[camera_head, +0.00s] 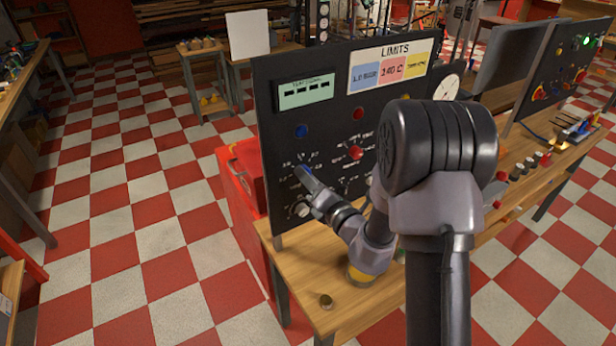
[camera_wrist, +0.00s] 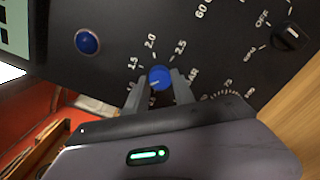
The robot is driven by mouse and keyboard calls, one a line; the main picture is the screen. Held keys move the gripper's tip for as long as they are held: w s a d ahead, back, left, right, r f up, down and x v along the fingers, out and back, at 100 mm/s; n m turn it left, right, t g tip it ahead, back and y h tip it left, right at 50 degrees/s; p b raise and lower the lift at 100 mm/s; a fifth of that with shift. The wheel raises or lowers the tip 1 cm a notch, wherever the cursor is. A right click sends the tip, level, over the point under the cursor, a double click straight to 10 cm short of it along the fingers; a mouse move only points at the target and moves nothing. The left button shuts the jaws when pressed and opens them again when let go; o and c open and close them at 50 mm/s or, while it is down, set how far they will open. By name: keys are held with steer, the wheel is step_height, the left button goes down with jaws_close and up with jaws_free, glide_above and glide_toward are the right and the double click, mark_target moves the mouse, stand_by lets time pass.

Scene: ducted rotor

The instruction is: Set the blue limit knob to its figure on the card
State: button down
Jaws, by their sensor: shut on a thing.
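The blue limit knob (camera_wrist: 160,77) is on the dark panel (camera_head: 290,220), with scale figures 1.5, 2.0 and 2.5 around it in the wrist view. My gripper (camera_wrist: 158,86) has one finger on each side of the knob and is shut on it. A pale mark shows on the knob's face, but its exact setting is unclear. In the head view my gripper (camera_head: 305,174) reaches the panel's lower left. The LIMITS card (camera_head: 393,66) is at the panel's top. Its blue field (camera_head: 365,76) is too small to read surely; the pink one reads 140 C.
A blue lamp (camera_wrist: 88,41) sits on the panel near the knob. A black OFF selector (camera_wrist: 291,36) is at the wrist view's upper right. A red knob (camera_head: 355,153) and a display (camera_head: 306,92) are on the panel. The wooden bench (camera_head: 340,310) runs below.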

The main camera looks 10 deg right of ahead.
steer(key=shift+r, duration=0.1)
steer(key=c, duration=1.1)
jaws_free()
steer(key=shift+w, duration=0.1)
steer(key=shift+o, duration=0.2)
steer(key=p+v, duration=1)
steer(key=v, duration=0.7)
steer(key=shift+s, duration=0.25)
